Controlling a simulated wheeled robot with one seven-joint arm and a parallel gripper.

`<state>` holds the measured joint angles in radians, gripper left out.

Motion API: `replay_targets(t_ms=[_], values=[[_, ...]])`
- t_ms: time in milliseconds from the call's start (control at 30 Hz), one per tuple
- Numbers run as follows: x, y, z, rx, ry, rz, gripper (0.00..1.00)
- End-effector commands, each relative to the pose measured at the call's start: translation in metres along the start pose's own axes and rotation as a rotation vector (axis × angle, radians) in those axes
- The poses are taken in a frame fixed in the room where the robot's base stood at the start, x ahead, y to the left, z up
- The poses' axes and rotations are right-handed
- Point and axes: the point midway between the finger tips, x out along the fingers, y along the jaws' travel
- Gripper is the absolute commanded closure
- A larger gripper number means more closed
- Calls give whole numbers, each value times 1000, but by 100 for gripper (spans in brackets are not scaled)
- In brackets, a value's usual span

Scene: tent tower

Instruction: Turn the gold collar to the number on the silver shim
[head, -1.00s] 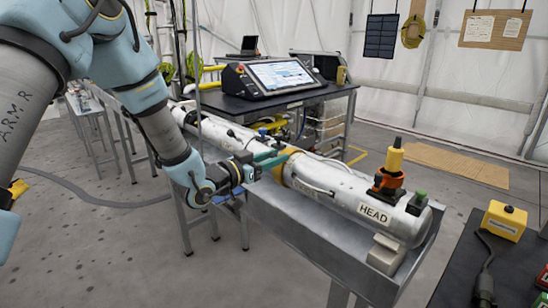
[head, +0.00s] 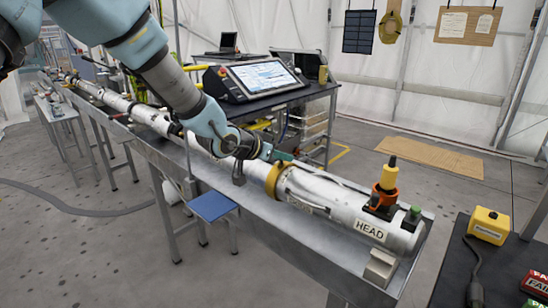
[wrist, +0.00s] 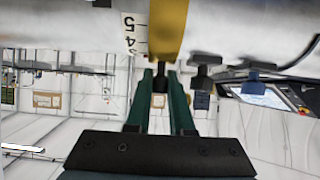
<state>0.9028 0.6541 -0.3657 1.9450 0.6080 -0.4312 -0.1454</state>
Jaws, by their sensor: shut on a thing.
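The gold collar (head: 274,182) is a band around the long white tube (head: 330,195), left of the HEAD label. It shows in the wrist view as a gold strip (wrist: 168,25). Beside it there, a white scale (wrist: 135,33) shows 5 and 4 upside down. My gripper (head: 280,156) is at the far upper side of the collar in the head view. In the wrist view its green fingers (wrist: 161,75) are shut on a dark peg (wrist: 160,82) just below the collar; its joint to the collar is not clear. I cannot make out the silver shim.
The tube lies on a metal bench (head: 250,205). A monitor (head: 262,78) is behind, a yellow box (head: 490,225) at right.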

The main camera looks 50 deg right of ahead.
Motion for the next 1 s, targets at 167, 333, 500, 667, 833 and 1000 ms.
replay_targets(t_ms=[167,333,500,667,833,1000], values=[[9,0,-8,0,15,1,100],[15,0,-10,1,16,1,100],[18,0,-12,1,16,1,100],[19,0,-12,1,16,1,100],[19,0,-12,1,15,1,100],[19,0,-12,1,15,1,100]])
